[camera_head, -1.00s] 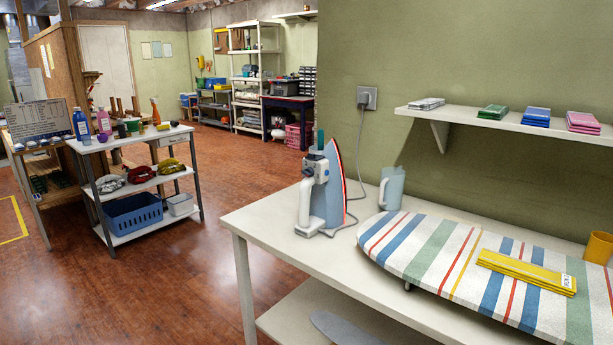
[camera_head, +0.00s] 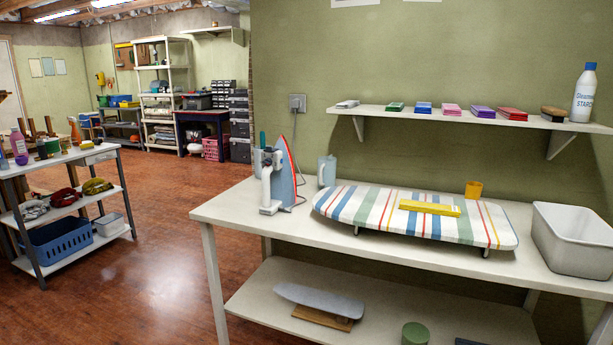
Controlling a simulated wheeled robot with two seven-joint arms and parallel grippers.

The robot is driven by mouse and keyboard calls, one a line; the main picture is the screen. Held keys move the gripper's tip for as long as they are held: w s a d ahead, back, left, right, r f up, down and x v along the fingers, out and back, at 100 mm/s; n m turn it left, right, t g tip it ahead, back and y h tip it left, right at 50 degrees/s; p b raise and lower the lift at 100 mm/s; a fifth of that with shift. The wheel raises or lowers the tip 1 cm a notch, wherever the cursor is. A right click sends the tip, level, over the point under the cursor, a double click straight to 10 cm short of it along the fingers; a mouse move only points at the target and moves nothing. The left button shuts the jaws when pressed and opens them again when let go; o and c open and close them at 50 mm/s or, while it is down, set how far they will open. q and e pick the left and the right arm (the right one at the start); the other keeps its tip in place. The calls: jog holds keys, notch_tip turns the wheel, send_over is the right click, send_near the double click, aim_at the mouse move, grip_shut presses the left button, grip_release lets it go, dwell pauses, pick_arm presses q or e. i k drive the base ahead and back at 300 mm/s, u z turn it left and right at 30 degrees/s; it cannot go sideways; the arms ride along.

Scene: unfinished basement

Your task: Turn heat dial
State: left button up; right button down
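An iron (camera_head: 282,172) with a blue body and red-edged soleplate stands upright on its heel at the left end of the white table (camera_head: 222,207). A light grey-white part with a round knob-like shape (camera_head: 268,172) shows on its left side; I cannot tell for sure whether this is the heat dial. A teal piece sticks up at its top. Its cord runs toward a wall outlet (camera_head: 297,103). Neither of my grippers is in view.
A striped ironing board (camera_head: 340,205) with a folded yellow cloth (camera_head: 430,208) stands right of the iron. A wall shelf (camera_head: 380,110) hangs above. Open floor (camera_head: 160,250) lies left.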

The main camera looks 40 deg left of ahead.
aim_at(267, 162)
jog(key=u, duration=0.6)
jog(key=i, duration=0.7)
jog(key=u, duration=0.45)
